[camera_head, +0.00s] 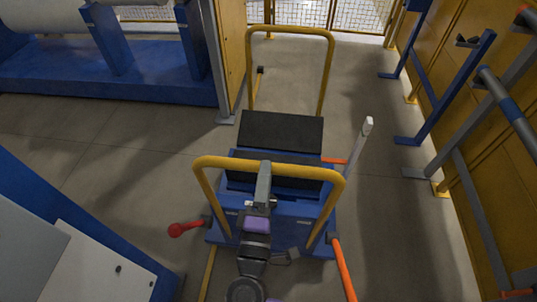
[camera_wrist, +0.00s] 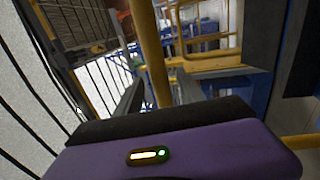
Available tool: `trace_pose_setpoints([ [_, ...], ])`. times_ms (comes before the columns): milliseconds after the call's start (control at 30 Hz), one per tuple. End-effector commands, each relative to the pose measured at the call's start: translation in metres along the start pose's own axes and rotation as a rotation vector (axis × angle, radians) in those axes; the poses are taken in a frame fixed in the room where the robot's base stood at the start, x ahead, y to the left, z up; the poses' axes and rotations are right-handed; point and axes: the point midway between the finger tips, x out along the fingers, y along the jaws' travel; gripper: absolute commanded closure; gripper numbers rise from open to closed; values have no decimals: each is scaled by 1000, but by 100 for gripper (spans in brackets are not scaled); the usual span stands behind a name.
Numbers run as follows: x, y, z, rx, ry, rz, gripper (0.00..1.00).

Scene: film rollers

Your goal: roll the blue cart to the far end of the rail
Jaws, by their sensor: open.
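The blue cart (camera_head: 290,225) stands in the middle of the head view, with dark sloped pads (camera_head: 281,132) on top. It has a yellow hoop handle (camera_head: 215,163) at its near end and another yellow hoop (camera_head: 327,75) at its far end. My gripper (camera_head: 264,172) is at the top bar of the near handle. In the wrist view my gripper (camera_wrist: 160,90) is open, and a yellow bar (camera_wrist: 150,45) shows between its two grey fingers. I cannot tell whether the fingers touch the bar. The rail is not clearly visible.
A red-knobbed lever (camera_head: 180,229) sticks out left of the cart, and a grey lever (camera_head: 358,145) stands on its right. Blue racks (camera_head: 440,95) and a yellow wall (camera_head: 455,60) line the right. A blue roller stand (camera_head: 110,88) is back left. Mesh fencing (camera_head: 300,13) closes the back.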

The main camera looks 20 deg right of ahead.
Motion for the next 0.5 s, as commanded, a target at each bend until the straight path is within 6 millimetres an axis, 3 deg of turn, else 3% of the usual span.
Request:
trace_pose_setpoints([
  [200, 35, 2, 0, 1, -2, 0, 53],
  [500, 54, 0, 0, 0, 0, -1, 53],
])
